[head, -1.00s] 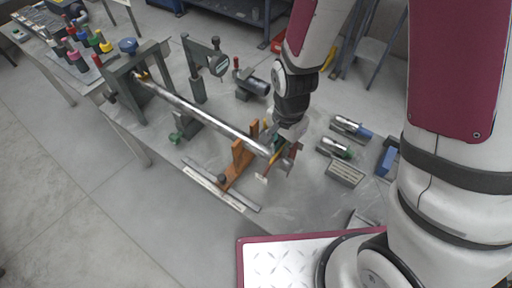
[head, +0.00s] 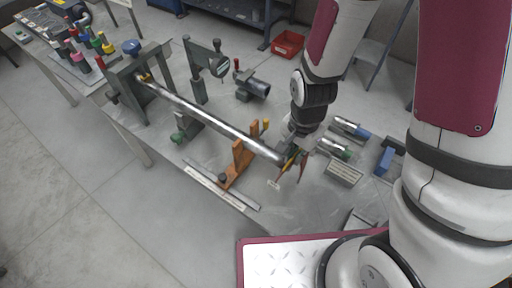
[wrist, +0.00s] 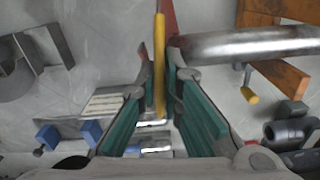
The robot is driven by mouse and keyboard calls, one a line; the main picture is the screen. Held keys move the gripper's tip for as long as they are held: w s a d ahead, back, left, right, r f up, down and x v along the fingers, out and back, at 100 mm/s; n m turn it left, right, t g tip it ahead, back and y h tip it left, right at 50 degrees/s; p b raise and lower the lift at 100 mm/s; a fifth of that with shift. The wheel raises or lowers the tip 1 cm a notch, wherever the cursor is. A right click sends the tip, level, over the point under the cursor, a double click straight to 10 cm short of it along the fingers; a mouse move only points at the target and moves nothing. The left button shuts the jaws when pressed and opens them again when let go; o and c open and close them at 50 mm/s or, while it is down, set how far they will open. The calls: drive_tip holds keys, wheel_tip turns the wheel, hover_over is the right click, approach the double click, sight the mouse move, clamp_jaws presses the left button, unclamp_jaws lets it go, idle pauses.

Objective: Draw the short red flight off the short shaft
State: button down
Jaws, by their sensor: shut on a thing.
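A long bright metal shaft (head: 205,115) runs from a dark frame at the back left to an orange support near its free end. It also shows at the right of the wrist view (wrist: 250,44). My gripper (head: 287,151) is at that free end, shut on a thin piece with a yellow strip (wrist: 159,65) between its green-padded fingers (wrist: 160,97). The red flight (head: 303,166) shows at the gripper, and a red part shows beside the yellow strip in the wrist view (wrist: 170,20). Whether the flight still surrounds the shaft end, I cannot tell.
The orange support (head: 238,163) stands close left of my gripper. Metal cylinders with blue and green ends (head: 334,147) and a labelled block (head: 344,174) lie to the right. A dial gauge stand (head: 198,90) stands behind the shaft. Bare tabletop (head: 275,205) lies in front.

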drive_tip(key=shift+s+d+p, duration=0.35)
drive_tip(key=shift+s+d, duration=0.4)
drive_tip(key=shift+d, duration=0.25)
drive_tip(key=shift+s+d+p, duration=0.3)
drive_tip(key=shift+s+d, duration=0.45)
drive_tip(key=shift+d, duration=0.2)
drive_tip(key=shift+s, duration=0.15)
